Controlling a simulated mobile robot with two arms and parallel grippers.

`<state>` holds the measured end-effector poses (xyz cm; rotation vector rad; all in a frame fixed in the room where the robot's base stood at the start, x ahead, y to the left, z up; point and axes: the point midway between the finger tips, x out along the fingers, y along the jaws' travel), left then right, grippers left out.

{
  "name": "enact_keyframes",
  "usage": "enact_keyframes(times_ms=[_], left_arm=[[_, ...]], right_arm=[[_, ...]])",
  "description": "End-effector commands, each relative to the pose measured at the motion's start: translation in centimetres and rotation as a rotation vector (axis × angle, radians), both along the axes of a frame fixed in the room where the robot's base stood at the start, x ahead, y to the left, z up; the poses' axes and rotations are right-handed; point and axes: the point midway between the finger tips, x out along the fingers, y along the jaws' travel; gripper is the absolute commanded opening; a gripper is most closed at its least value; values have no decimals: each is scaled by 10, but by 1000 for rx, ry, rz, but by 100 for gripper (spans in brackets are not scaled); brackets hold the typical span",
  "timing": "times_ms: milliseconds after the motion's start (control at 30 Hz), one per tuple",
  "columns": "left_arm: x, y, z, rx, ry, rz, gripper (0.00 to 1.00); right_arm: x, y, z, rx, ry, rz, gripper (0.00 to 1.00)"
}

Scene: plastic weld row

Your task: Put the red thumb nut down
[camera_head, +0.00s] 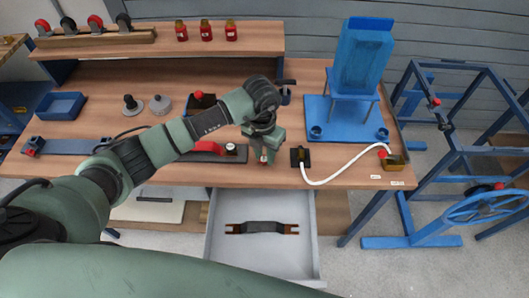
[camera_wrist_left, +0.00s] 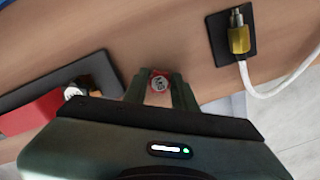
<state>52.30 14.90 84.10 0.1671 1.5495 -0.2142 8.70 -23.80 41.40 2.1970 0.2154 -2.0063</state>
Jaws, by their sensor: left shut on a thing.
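The red thumb nut (camera_wrist_left: 160,82) shows in the left wrist view between the two fingers of my left gripper (camera_wrist_left: 160,90). It has a red rim and a pale centre. In the head view, my left gripper (camera_head: 264,158) points down near the front edge of the wooden bench (camera_head: 330,172), and a bit of red and white shows at its tip. The gripper is shut on the nut. I cannot tell how far the nut is above the bench top. My right gripper is not in view.
Just left of the gripper is a black base with a red part (camera_head: 208,147). To the right are a black plate (camera_head: 300,157) and a white hose (camera_head: 340,172). An open drawer (camera_head: 300,255) holding a dark strap (camera_head: 262,227) sits below the bench edge.

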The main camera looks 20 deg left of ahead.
Motion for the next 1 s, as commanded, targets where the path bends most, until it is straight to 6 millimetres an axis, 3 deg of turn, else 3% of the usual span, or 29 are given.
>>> enact_keyframes(times_ms=[200, 233, 300, 733, 1000], left_arm=[[0, 0, -4, 0, 0, 0, 0], [0, 0, -3, 0, 0, 0, 32], [0, 0, -2, 0, 0, 0, 49], [1, 0, 6, -2, -3, 0, 49], [1, 2, 58, 0, -6, 0, 49]], right_arm=[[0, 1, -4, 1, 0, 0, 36], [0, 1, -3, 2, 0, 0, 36], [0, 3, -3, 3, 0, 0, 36], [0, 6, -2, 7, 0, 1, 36], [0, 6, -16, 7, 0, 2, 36]])
